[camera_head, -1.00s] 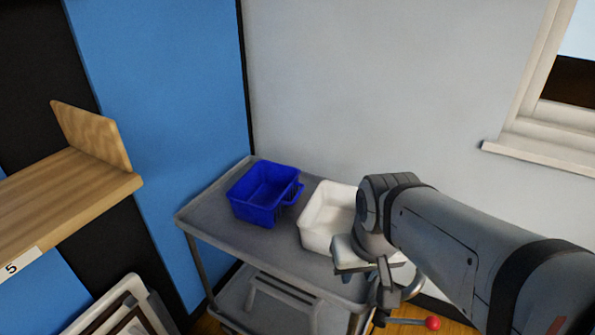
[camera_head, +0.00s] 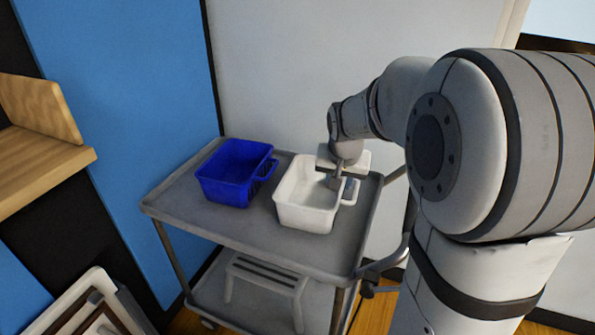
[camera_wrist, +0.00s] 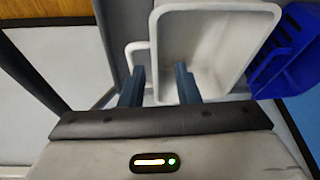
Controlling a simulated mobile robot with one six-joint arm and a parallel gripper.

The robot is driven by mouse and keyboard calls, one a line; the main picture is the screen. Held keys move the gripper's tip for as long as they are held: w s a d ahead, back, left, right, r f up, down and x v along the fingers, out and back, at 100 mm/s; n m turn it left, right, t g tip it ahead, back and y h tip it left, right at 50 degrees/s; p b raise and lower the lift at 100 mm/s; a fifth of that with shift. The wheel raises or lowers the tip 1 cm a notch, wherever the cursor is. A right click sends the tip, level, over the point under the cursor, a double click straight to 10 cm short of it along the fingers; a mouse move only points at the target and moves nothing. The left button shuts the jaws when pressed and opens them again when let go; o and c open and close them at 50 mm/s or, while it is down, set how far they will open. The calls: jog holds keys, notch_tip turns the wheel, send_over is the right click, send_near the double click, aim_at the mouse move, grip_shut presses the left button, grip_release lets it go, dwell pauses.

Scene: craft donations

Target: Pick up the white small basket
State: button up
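The white small basket (camera_head: 308,200) stands upright on the grey cart, with its handle on the right side. In the wrist view the basket (camera_wrist: 225,12) fills the upper middle, its handle at its left. My gripper (camera_head: 343,182) points down at the basket's handle side. In the wrist view my gripper (camera_wrist: 160,75) is open, its two dark fingers apart. One finger is by the handle outside the basket wall, the other over the inside. The wall lies between them; I cannot tell whether they touch it.
A blue basket (camera_head: 230,175) stands left of the white one on the cart (camera_head: 240,228). A grey wall is behind the cart. A wooden shelf (camera_head: 40,150) is at the left. A white stool-like item (camera_head: 262,278) is on the cart's lower shelf.

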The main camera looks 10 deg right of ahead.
jog(key=shift+m, duration=0.5)
jog(key=w+d+f, duration=0.1)
jog(key=w+f, duration=0.1)
jog(key=f, duration=0.1)
jog(key=w+d+f+b, duration=0.1)
jog(key=w+f, duration=0.1)
jog(key=f, duration=0.1)
jog(key=w+d+f, duration=0.1)
jog(key=w+f, duration=0.1)
jog(key=f, duration=0.2)
jog(key=shift+w+d, duration=0.25)
jog(key=shift+c, duration=0.6)
grip_shut()
jog(key=shift+r, duration=0.1)
